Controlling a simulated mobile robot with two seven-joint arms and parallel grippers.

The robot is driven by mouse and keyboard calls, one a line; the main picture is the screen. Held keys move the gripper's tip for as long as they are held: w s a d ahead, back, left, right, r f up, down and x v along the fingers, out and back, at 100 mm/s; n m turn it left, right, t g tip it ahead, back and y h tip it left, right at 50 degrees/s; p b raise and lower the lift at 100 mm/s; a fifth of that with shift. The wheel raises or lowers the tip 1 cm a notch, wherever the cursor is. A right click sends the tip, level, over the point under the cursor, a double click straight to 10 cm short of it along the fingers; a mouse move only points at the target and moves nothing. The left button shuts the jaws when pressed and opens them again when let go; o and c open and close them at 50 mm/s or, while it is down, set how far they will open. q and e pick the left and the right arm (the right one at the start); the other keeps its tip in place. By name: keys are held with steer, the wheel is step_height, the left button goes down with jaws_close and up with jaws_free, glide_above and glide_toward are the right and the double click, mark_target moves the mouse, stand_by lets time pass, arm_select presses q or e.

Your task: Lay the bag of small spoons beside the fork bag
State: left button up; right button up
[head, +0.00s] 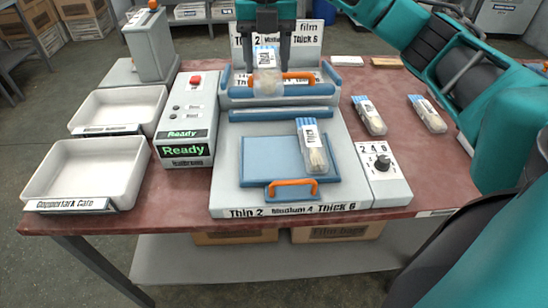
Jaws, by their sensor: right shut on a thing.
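My right gripper (267,62) reaches in from the top and points down over the back of the press. It is shut on a clear bag (267,82) with a blue-and-white labelled top, held upright in front of the raised press bar. Another such bag (313,150) lies on the press's blue plate, right of its middle. Two more bags lie apart on the red table right of the press, one nearer it (369,117) and one farther right (428,116). The labels are too small to tell the spoon bag from the fork bag. My left gripper is out of view.
The press (225,180) has orange handles and a dial box (385,175) at right. A control box showing "Ready" (187,125) and two white trays (90,170) (125,105) stand left. The red table (400,150) has bare room around the right-hand bags.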

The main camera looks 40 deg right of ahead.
steer(key=shift+w+a, duration=0.1)
steer(key=shift+a, duration=0.45)
glide_toward(264, 154)
step_height(264, 154, down, 5)
steer(key=shift+f+b, duration=0.15)
steer(key=shift+b, duration=0.2)
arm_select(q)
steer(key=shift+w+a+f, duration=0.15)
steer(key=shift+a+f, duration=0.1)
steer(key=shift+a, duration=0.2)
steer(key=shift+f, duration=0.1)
arm_select(e)
steer(key=o, duration=1)
steer(key=shift+f, duration=0.1)
steer(key=shift+o, duration=0.2)
